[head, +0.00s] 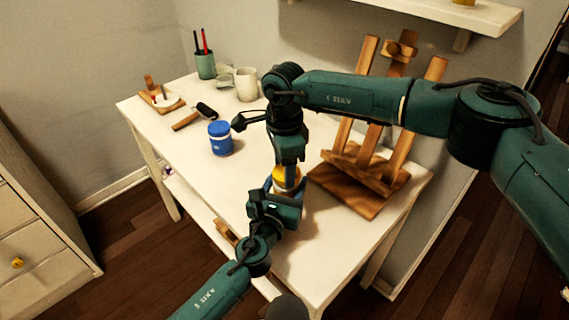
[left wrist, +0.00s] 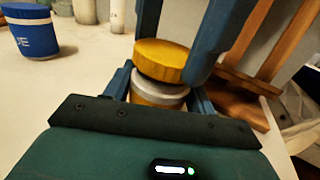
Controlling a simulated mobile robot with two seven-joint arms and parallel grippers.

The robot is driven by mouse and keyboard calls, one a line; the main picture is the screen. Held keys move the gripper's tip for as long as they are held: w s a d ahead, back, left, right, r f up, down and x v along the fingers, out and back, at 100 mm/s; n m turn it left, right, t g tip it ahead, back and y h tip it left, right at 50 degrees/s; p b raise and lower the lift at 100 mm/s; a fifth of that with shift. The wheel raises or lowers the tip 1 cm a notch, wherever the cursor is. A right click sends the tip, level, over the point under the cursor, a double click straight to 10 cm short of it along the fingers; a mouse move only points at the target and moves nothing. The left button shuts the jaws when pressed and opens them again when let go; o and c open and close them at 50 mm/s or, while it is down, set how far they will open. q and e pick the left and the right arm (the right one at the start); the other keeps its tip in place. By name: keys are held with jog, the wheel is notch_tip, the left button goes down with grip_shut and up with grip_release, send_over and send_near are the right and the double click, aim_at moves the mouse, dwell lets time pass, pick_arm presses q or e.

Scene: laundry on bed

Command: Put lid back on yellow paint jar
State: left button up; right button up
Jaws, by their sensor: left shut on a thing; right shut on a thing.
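The yellow paint jar (left wrist: 158,98) with a pale rim stands upright between the fingers of my left gripper (head: 282,188), which is shut on it. The yellow lid (left wrist: 162,58) is directly over the jar's mouth, between the fingers of my right gripper (head: 287,168), which is shut on it from above. The lid looks slightly tilted against the rim in the left wrist view; I cannot tell whether it touches all round. In the head view, the lid also shows as a small yellow patch (head: 285,177), and the grippers hide most of the jar.
A blue jar (head: 220,138) stands on the white table (head: 165,150), left of the grippers. A wooden easel (head: 375,150) stands close on the right.

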jog(key=shift+f, duration=0.6)
